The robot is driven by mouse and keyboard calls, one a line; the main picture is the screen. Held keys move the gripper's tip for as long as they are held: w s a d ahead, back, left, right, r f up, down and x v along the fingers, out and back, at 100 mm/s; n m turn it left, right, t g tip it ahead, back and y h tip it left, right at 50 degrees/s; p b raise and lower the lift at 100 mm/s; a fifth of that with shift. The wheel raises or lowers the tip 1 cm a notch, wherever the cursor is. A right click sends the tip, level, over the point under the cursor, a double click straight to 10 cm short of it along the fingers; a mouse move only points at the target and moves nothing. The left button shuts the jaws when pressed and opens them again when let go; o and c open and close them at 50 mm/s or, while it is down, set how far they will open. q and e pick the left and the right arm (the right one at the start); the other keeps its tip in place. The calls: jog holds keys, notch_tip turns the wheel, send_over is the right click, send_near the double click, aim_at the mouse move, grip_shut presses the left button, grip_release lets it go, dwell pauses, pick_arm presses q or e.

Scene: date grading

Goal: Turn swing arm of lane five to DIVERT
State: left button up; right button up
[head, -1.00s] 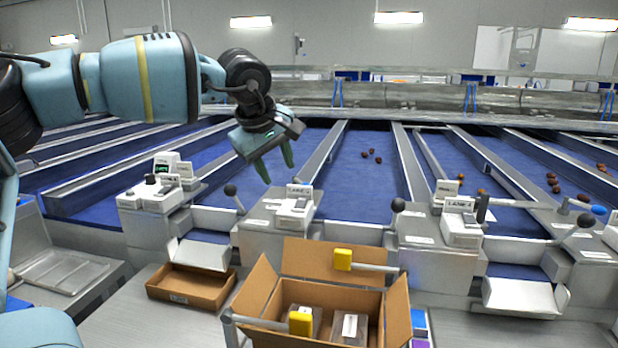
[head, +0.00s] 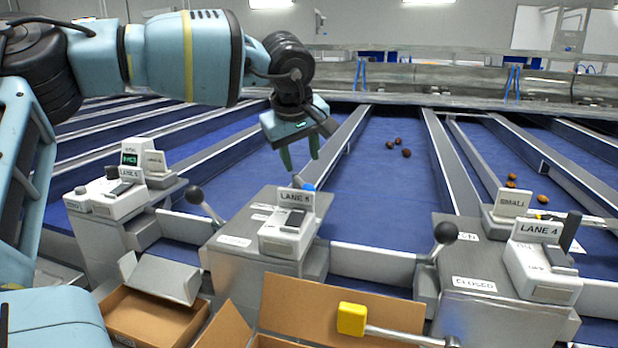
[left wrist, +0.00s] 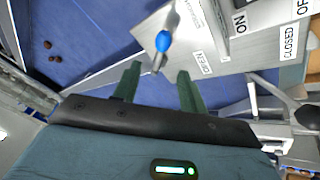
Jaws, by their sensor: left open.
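The lane five control post (head: 232,258) carries a white switch box (head: 285,240) with a "LANE 5" sign (head: 296,198). A blue knob on a short metal arm (head: 308,187) shows just behind the sign; in the left wrist view the blue knob (left wrist: 163,41) lies just beyond the fingertips, near an "OPEN" label (left wrist: 204,64). I take this to be the swing arm; no DIVERT mark is legible. My left gripper (head: 301,158) is open and empty, green fingers pointing down above the knob, apart from it. It also shows in the left wrist view (left wrist: 158,70). My right gripper is out of view.
Black-ball levers stand left of this post (head: 195,194) and beside the lane four post (head: 445,233). A cardboard box (head: 345,300) with a yellow-ended rod (head: 352,319) is in front. Several dark dates (head: 398,142) lie on the blue belt (head: 375,205) behind.

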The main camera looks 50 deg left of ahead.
aim_at(305, 183)
pick_arm(q)
jog(key=shift+s+d+r, duration=0.1)
jog(key=x, duration=0.8)
jog(key=shift+r, duration=0.1)
grip_shut()
